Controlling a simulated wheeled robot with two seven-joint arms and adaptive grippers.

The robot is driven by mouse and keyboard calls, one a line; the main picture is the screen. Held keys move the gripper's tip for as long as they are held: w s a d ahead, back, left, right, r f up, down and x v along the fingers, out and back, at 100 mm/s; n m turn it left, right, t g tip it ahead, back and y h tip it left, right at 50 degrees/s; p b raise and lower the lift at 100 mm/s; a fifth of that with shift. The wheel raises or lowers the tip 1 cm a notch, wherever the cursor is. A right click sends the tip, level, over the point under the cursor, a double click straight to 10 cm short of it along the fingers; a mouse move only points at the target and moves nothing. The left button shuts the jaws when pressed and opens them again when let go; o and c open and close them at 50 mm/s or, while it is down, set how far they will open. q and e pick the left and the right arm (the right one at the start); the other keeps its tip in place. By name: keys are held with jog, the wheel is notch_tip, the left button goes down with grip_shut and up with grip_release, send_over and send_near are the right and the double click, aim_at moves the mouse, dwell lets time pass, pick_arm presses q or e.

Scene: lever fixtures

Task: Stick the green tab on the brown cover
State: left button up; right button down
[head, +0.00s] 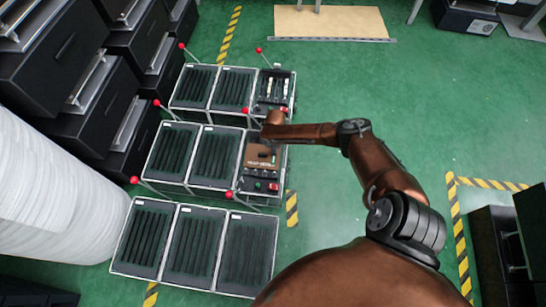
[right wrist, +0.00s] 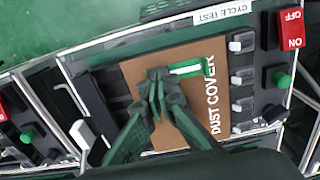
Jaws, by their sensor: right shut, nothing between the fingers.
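The brown cover (right wrist: 150,127), lettered "DUST COVER", lies flat on a panel in the right wrist view. It also shows in the head view (head: 262,155), just below the end of my right arm. A small green tab (right wrist: 209,66) with a white strip beside it lies over the cover by the lettering. I cannot tell how firmly it is attached. My right gripper (right wrist: 160,75) is shut and empty over the cover, its fingertips just left of the white strip. The fingers hide part of the cover. My left gripper is not in view.
A green button (right wrist: 281,79), a red ON/OFF switch (right wrist: 290,30) and several grey toggles sit right of the cover. Red-knobbed levers (head: 157,102) stick up around the dark panels. A white cylinder (head: 60,200) stands at left. The green floor at right is partly clear.

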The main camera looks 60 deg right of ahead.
dwell(0.6)
jog(key=shift+r+p, duration=2.35)
jog(key=shift+r, duration=1.2)
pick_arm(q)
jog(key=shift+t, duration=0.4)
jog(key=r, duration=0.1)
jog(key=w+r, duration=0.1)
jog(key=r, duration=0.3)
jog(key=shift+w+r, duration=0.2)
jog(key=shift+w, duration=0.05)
pick_arm(e)
jog(key=shift+f, duration=0.1)
